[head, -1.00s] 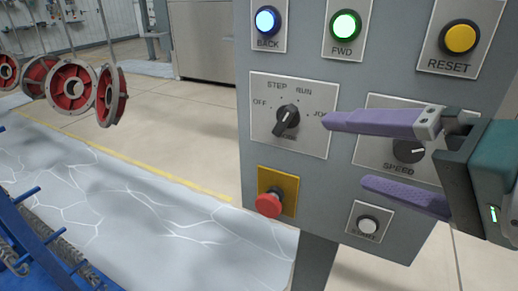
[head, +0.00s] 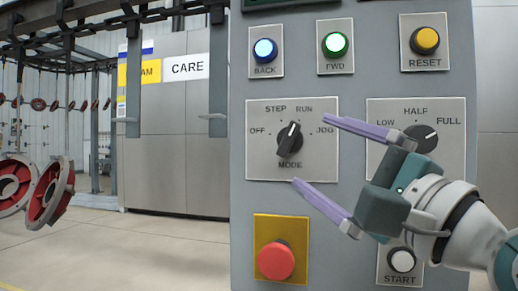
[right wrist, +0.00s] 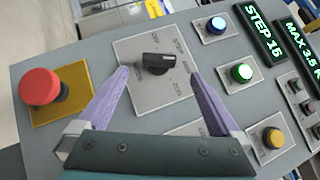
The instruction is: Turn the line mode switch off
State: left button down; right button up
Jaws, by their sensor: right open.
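The mode switch (head: 289,140) is a black knob on a light plate marked OFF, STEP, RUN and JOG. Its pointer is up and slightly right, towards RUN. My right gripper (head: 310,150) is open and empty, coming in from the right. Its purple fingertips lie right of the knob in the head view, one above and one below. In the right wrist view the knob (right wrist: 157,63) shows between the fingertips, apart from both. How far they are from the panel is hard to tell. My left gripper is not in view.
The grey panel also bears a red push button (head: 276,260) on yellow, a speed knob (head: 420,138), a START button (head: 401,260), and BACK (head: 264,51), FWD (head: 335,45) and RESET (head: 425,40) buttons. Red wheels (head: 50,190) hang at left.

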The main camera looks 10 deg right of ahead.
aim_at(293, 141)
jog(key=x, duration=0.6)
jog(key=shift+w+a, duration=0.1)
jog(key=shift+w, duration=0.1)
jog(key=c, duration=1.4)
